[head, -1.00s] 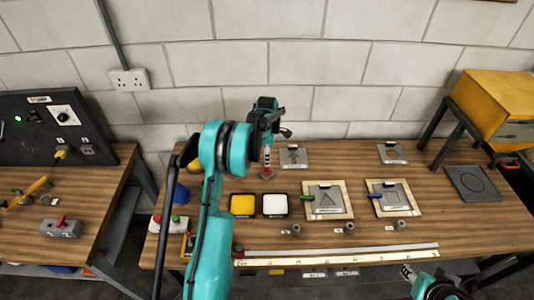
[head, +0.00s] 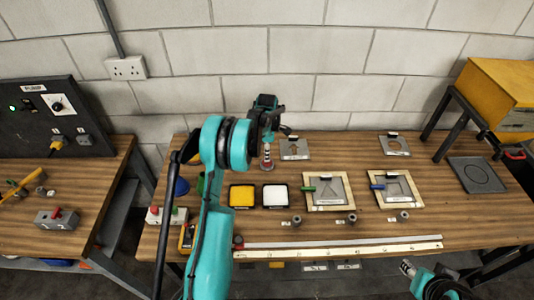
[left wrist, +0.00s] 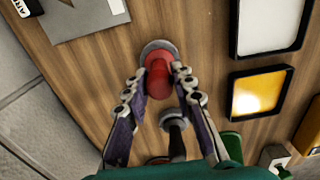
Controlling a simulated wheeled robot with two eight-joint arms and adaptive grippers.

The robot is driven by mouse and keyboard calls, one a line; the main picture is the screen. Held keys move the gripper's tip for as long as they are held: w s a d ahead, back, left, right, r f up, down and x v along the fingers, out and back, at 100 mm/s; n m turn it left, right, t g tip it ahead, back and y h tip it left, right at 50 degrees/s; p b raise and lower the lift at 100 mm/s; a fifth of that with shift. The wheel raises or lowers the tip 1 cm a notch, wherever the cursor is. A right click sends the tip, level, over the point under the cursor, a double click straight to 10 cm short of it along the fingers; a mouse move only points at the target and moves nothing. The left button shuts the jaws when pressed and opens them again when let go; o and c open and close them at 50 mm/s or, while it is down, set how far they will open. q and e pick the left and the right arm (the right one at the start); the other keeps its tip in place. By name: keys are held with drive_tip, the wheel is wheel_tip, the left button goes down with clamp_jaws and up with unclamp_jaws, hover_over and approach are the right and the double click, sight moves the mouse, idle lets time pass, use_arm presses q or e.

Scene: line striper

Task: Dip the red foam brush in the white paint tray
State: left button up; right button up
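The red foam brush (left wrist: 158,76) stands over a round grey base in the left wrist view, with its red top between my left fingers. In the head view it is mostly hidden by my left gripper (head: 267,158). The left fingertips (left wrist: 160,70) straddle the red part with what looks like a narrow gap at the sides; firm contact does not show. The white paint tray (head: 275,207), black-rimmed with white paint, lies on the bench to the right of the yellow one. My right gripper (head: 407,267) is low at the front right, its fingers unclear.
The yellow paint tray (head: 242,207) adjoins the white one. A grey disc with a black handle (left wrist: 175,140) stands close to my left fingers. Framed stencils (head: 328,207) and a long ruler (head: 340,243) lie to the right and in front. A black stand (head: 455,115) is at the right.

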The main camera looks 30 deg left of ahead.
use_arm(q)
drive_tip(key=shift+c, duration=1.2)
drive_tip(key=shift+r, duration=0.15)
drive_tip(key=shift+r+p, duration=0.75)
drive_tip(key=shift+r, duration=0.85)
drive_tip(key=shift+s, duration=0.1)
